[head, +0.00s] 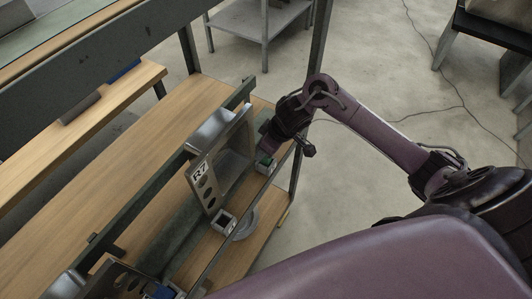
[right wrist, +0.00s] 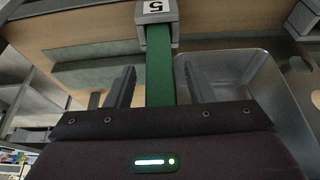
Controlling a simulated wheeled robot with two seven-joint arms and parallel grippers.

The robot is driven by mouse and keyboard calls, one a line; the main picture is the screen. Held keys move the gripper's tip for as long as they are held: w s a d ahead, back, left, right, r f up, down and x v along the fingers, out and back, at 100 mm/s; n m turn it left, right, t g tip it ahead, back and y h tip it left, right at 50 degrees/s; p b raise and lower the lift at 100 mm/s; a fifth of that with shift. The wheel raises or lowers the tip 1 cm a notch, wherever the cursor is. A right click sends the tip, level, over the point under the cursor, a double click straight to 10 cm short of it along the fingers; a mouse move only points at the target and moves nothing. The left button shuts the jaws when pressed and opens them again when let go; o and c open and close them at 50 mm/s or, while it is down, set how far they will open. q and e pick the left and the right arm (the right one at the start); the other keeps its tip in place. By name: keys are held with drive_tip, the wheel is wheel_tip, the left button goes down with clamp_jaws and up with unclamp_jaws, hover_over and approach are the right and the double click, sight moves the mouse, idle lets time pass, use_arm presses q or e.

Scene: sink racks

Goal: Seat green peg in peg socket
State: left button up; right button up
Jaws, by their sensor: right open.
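The green peg (right wrist: 160,75) runs between the two fingers of my right gripper (right wrist: 160,85) in the right wrist view. The fingers stand apart on either side of it, with gaps visible, so the gripper is open. The peg's far end meets a grey block-like socket (right wrist: 155,37) labelled 5; how deep it sits is hidden. In the head view my right gripper (head: 268,146) is beside the rack's right end, above a small green patch (head: 265,160) that looks like the peg. My left gripper is not in view.
A metal panel marked R7 (head: 200,174) stands close left of my right gripper. Another grey square socket (head: 224,222) is nearer along the rail. A metal basin (right wrist: 245,85) lies right of the peg. A dark upright post (head: 313,90) rises behind my right wrist.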

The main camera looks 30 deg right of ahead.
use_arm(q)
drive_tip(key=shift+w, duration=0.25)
use_arm(e)
clamp_jaws()
